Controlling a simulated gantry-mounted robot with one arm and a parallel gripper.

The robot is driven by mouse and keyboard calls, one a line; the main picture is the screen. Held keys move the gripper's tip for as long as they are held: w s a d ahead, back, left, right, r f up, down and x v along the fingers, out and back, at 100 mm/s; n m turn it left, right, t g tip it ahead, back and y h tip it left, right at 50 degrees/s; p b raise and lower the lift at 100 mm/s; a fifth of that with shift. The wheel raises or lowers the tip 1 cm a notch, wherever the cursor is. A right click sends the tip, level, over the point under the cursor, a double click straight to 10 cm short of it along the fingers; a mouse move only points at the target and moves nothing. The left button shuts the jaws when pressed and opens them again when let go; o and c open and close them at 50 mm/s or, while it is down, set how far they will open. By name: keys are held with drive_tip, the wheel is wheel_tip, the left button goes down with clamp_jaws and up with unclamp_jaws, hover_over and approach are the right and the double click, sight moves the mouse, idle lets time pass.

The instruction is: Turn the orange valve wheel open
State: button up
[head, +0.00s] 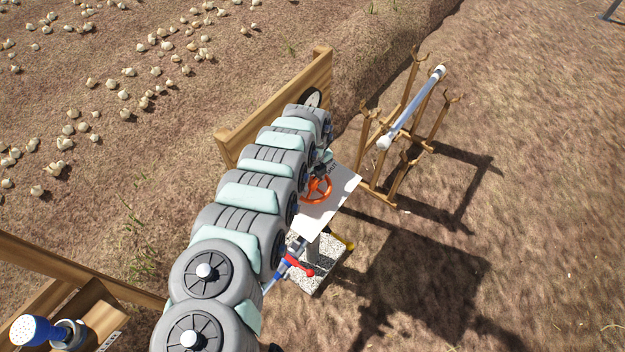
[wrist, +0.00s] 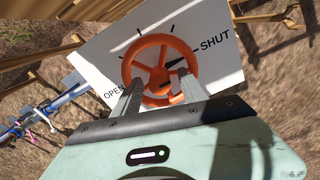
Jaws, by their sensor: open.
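The orange valve wheel (wrist: 158,74) sits on a white panel (wrist: 105,62) lettered OPEN at the left and SHUT at the right, with black tick marks between them. A small dark pointer at the wheel points toward the SHUT side. My gripper (wrist: 159,80) is open, with its two fingers apart over the near part of the wheel. I cannot tell whether they touch the rim. In the head view the wheel (head: 317,190) shows on the panel (head: 335,200), partly covered by my arm. My gripper is mostly hidden there.
Blue-grey pipework with a red handle (head: 299,266) and a yellow handle (head: 342,241) lies below the panel. A wooden rack (head: 414,95) holding a pale tube (head: 411,108) stands at the right. A wooden board (head: 280,98) stands behind my arm.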

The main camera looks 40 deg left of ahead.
drive_tip(key=shift+f, duration=0.35)
drive_tip(key=shift+c, duration=0.4)
clamp_jaws()
